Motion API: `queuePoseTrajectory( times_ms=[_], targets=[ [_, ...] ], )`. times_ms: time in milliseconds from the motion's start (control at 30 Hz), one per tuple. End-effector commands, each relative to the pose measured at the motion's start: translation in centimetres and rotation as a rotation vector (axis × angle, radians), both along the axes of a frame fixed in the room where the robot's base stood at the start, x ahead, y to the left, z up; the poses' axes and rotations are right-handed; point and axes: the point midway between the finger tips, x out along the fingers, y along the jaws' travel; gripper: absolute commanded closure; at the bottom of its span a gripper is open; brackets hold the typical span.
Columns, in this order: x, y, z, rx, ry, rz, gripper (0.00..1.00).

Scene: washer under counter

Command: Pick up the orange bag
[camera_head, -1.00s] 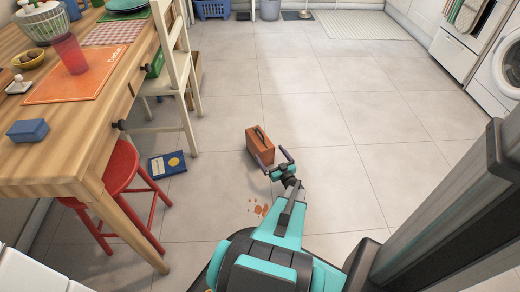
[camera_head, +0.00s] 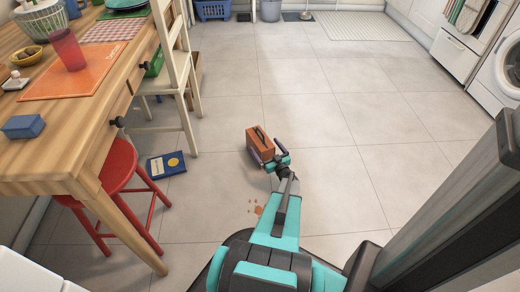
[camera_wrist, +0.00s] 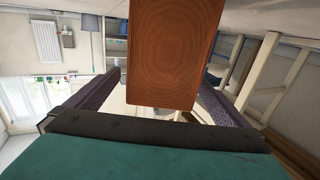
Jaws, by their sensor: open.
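The orange bag (camera_head: 260,143) is a small boxy orange-brown case with a dark handle on top. It stands upright on the tiled floor in the head view. My gripper (camera_head: 269,161) is open and low at the near side of the bag. In the wrist view the bag (camera_wrist: 175,55) shows as a wood-grained orange-brown face between the two dark fingers of my gripper (camera_wrist: 160,92). I cannot tell whether either finger touches it. The handle is hidden in the wrist view.
A blue book (camera_head: 166,165) lies on the floor to the left. A red stool (camera_head: 118,170) and the wooden table (camera_head: 60,150) stand further left, with a cream chair (camera_head: 178,75) behind. The floor beyond and right is clear.

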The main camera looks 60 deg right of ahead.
Motion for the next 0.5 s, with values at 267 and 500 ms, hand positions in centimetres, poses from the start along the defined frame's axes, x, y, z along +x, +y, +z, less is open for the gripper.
queuePoseTrajectory(
  times_ms=[267, 500],
  targets=[
    [2.6, -1.5, 0.1, -0.002, -0.001, 0.001, 0.0],
    [3.4, -2.1, 0.3, 0.0, 0.0, -0.001, 0.0]
  ],
)
